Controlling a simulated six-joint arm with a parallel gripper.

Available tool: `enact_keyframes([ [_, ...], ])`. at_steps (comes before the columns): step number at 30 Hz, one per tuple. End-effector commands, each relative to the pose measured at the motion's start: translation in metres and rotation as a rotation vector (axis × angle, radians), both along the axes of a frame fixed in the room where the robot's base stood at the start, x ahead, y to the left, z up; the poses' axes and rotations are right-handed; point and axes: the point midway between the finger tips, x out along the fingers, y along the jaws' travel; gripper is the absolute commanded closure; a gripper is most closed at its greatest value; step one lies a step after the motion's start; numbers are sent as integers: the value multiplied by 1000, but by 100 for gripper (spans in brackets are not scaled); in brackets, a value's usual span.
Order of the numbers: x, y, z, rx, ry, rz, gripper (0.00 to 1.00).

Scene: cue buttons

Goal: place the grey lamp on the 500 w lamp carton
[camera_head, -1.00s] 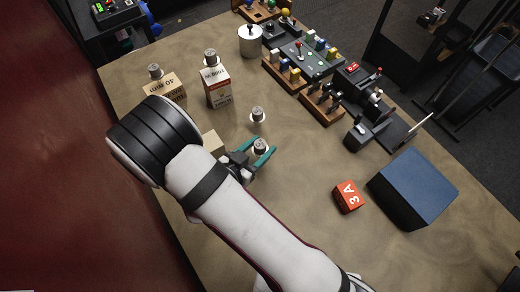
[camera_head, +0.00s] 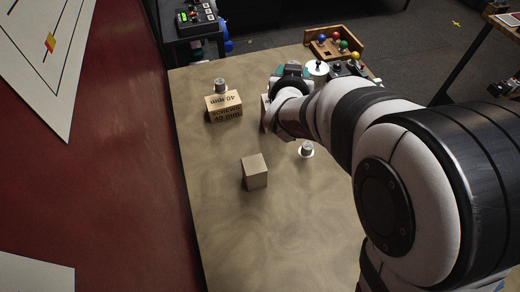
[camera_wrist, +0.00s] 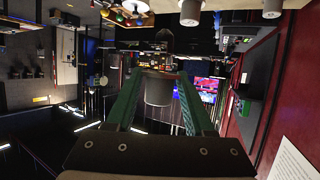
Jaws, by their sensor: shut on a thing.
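In the wrist view my gripper (camera_wrist: 160,100) is shut on a grey lamp (camera_wrist: 159,90), a short grey cylinder between its green fingers. In the head view my gripper (camera_head: 292,70) is at the far side of the table, mostly behind my wrist; the held lamp is hidden there. The 500 W lamp carton (camera_head: 265,112) shows only as a thin pale edge beside my wrist, its top hidden. I cannot tell the gap between lamp and carton.
A 40 mm carton (camera_head: 225,107) with a grey capped piece (camera_head: 220,86) on top stands left of my wrist. A plain brown box (camera_head: 254,172) and another small grey piece on a white base (camera_head: 306,149) stand nearer. A white canister (camera_head: 317,68) is beyond. The front left table is clear.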

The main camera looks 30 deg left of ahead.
Motion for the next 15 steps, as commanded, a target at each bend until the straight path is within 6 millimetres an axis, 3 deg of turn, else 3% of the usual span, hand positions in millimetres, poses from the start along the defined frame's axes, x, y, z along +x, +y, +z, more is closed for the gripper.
enact_keyframes([
  [6, 4, 15, 30, 1, 1, 227, 100],
  [15, -7, 23, 49, -4, -1, 503, 100],
])
